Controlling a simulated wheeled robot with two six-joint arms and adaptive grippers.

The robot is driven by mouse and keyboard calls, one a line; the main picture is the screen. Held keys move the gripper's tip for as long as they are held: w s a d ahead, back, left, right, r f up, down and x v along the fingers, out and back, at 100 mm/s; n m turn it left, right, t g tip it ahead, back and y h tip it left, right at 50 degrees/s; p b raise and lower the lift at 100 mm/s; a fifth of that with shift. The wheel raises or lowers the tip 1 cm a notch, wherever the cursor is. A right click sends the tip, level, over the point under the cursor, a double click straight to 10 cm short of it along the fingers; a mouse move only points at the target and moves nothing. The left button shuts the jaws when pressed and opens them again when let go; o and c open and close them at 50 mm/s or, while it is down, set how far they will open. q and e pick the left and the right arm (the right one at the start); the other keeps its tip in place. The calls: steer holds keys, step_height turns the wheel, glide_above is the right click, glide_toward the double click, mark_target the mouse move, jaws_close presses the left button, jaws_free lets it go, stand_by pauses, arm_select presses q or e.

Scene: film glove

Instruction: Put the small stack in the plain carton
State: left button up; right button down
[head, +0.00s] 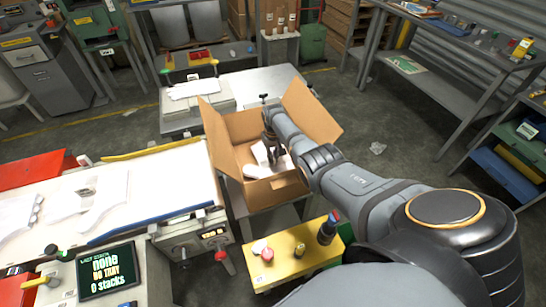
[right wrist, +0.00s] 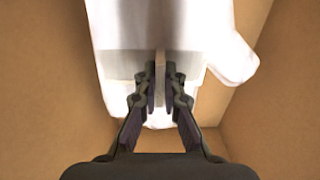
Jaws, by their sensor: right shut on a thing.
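The plain open carton (head: 279,192) stands on a low stand in the middle of the head view, flaps spread. My right gripper (head: 271,156) reaches down inside it. In the right wrist view, my right gripper (right wrist: 161,85) is shut on the small stack (right wrist: 150,30), white and soft, shaped like film gloves. The stack also shows in the head view (head: 257,171), within the carton's walls. Brown carton walls (right wrist: 45,80) surround it in the wrist view. I cannot tell whether the stack touches the carton floor. My left gripper is out of view.
A white-topped bench (head: 150,180) with pale film pieces is at left. A screen (head: 106,270) reads "none" and "0 stacks". A yellow box (head: 290,262) with small items and a dark bottle (head: 328,230) stands before the carton. Shelves (head: 440,45) are at right.

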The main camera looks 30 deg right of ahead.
steer(key=shift+f+b, duration=1.15)
steer(key=shift+f, duration=0.2)
steer(key=c, duration=1.4)
jaws_free()
step_height(320, 180, up, 12)
